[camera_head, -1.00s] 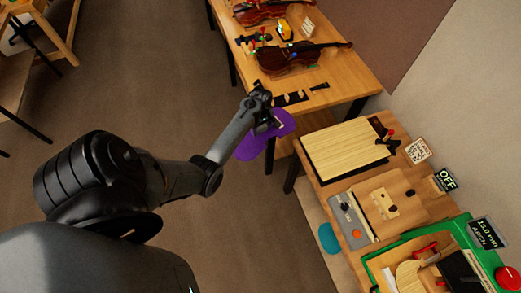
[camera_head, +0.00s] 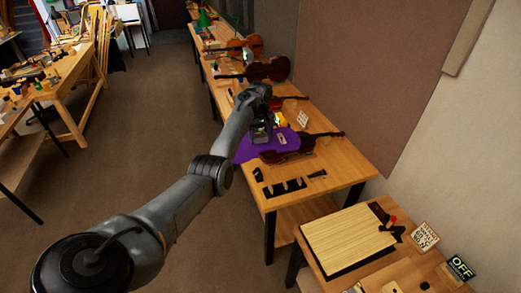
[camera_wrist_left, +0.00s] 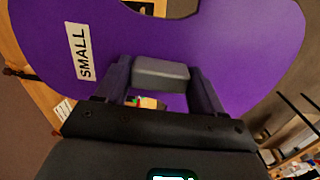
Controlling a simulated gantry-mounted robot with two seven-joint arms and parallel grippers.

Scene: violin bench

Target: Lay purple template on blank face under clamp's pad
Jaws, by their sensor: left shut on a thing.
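My left gripper (camera_head: 262,132) is shut on the purple template (camera_head: 252,150) and holds it up over the violin table in the head view. In the left wrist view the template (camera_wrist_left: 215,40) fills the top, with a white "SMALL" label (camera_wrist_left: 82,51). A grey block (camera_wrist_left: 160,74) on it sits between the two fingers (camera_wrist_left: 160,95). The pale wooden blank (camera_head: 348,240) lies on the bench at the lower right, apart from the template. The clamp (camera_head: 394,226), dark with a red tip, stands at the blank's right edge. My right gripper is not in view.
A dark violin (camera_head: 300,150) lies beside the template on the table (camera_head: 330,170), with small black fittings (camera_head: 285,187) in front. More violins (camera_head: 262,70) lie farther back. Signs (camera_head: 425,237) stand right of the blank. The floor (camera_head: 140,110) to the left is open.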

